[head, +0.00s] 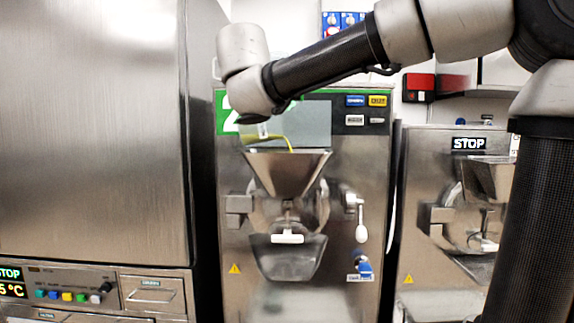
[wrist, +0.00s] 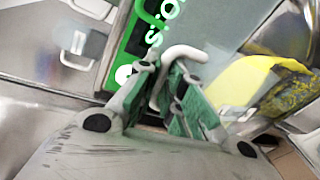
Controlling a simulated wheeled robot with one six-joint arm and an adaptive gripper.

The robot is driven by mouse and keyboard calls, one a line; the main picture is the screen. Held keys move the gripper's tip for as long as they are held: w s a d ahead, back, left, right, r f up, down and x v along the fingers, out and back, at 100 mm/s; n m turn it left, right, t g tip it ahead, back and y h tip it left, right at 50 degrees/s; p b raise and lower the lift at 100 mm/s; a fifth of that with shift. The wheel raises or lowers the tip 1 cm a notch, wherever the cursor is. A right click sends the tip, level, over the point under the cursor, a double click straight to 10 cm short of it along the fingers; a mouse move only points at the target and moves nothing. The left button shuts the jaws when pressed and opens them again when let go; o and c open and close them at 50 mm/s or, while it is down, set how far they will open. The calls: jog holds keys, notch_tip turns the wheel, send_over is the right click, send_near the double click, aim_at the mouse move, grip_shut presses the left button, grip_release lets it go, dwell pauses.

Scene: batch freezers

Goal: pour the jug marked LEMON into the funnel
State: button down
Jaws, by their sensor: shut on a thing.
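The jug (head: 262,138) is a clear vessel with yellow liquid, tilted just above the steel funnel (head: 287,174) of the middle machine. A thin yellow stream runs from its lip toward the funnel mouth. The liquid's landing inside the funnel is hidden. In the wrist view the jug's yellow contents (wrist: 250,85) fill the right side. My gripper (wrist: 172,88) has its green pads closed around the jug's pale handle (wrist: 186,54). In the head view my wrist hides the gripper. No LEMON mark is readable.
The middle machine's front (head: 350,150) stands right behind the jug, with a lever (head: 361,232) at its right. A large steel cabinet (head: 90,130) stands at the left. Another machine (head: 450,195) marked STOP stands at the right.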

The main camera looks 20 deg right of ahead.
jog(key=shift+s+d+r+m+y+p, duration=0.2)
jog(key=shift+d+r+m+p, duration=0.15)
jog(key=shift+d+m+p, duration=0.4)
jog(key=shift+s+d+r+m+y+p, duration=0.2)
jog(key=shift+d+r+m+p, duration=0.1)
jog(key=shift+d+m+p, duration=0.4)
dwell(1.0)
jog(key=shift+w+a+f+n, duration=0.2)
jog(key=shift+a+n, duration=0.15)
jog(key=shift+a, duration=0.15)
jog(key=shift+s+d+r, duration=0.1)
jog(key=shift+d, duration=0.1)
jog(key=a, duration=0.1)
jog(key=a+f+n+b, duration=0.1)
jog(key=a+n, duration=0.1)
jog(key=shift+w+f+h, duration=0.15)
jog(key=shift+w+h, duration=0.25)
jog(key=w+a+f+n+h+b, duration=0.1)
jog(key=a+f+n+b, duration=0.1)
jog(key=a+n, duration=0.4)
jog(key=w+a+f+n+t+h+b, duration=0.1)
jog(key=w+a+f+n+h+b, duration=0.1)
jog(key=a+n, duration=0.5)
jog(key=shift+w+f+n+b, duration=0.15)
jog(key=shift+f+n+b, duration=0.35)
jog(key=shift+n+b, duration=0.55)
jog(key=shift+a, duration=0.1)
